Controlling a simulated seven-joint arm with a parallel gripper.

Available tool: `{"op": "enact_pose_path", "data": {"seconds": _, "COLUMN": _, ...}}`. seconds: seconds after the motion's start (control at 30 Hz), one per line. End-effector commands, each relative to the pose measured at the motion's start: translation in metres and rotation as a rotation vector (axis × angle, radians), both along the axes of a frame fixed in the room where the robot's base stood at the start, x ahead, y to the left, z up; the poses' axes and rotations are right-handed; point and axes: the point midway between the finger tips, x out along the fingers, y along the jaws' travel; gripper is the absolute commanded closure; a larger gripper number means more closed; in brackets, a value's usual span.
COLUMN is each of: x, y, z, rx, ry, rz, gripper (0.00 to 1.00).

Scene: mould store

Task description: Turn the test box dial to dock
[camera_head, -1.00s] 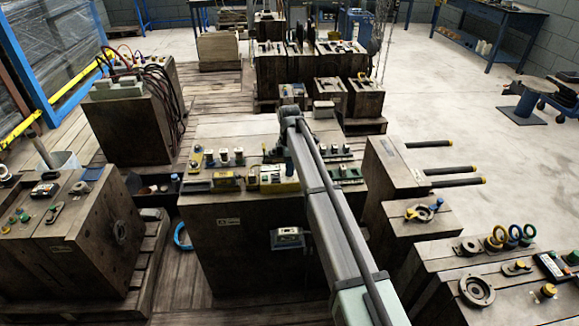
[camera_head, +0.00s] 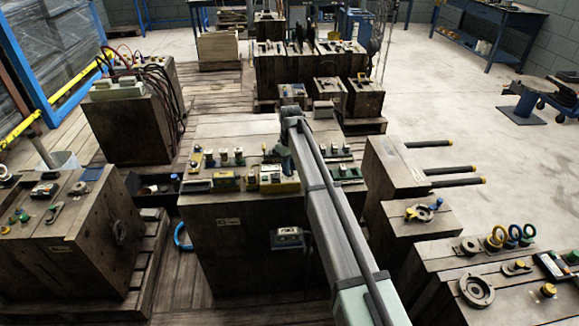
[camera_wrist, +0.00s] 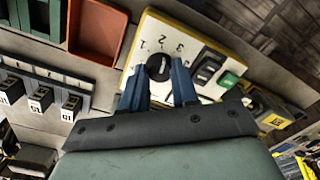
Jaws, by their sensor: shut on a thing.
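The test box (camera_wrist: 185,40) shows in the wrist view as a white panel with a yellow edge. It carries a round black dial (camera_wrist: 158,66) with a pale pointer mark and printed figures, including 2 and 3, around it. My gripper (camera_wrist: 160,78) has its two blue fingers on either side of the dial, shut on it. No word "dock" can be read. In the head view the test box (camera_head: 280,187) sits on the front part of the middle wooden block, and my arm partly hides the gripper and dial.
Beside the dial are a dark rocker switch (camera_wrist: 207,67) and a green button (camera_wrist: 229,80). An orange-red tray (camera_wrist: 97,32) and a row of small switches (camera_wrist: 40,98) lie left in the wrist view. Other fittings crowd the middle block (camera_head: 240,240).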

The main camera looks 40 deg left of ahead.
Motion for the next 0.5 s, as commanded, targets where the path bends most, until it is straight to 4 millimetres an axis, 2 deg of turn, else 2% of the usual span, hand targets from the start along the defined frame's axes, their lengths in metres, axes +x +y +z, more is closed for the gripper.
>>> {"op": "enact_pose_path", "data": {"seconds": 0.5, "x": -0.0003, "y": -0.0005, "z": 0.0002, "rx": 0.000, "ry": 0.000, "rz": -0.491, "gripper": 1.00}}
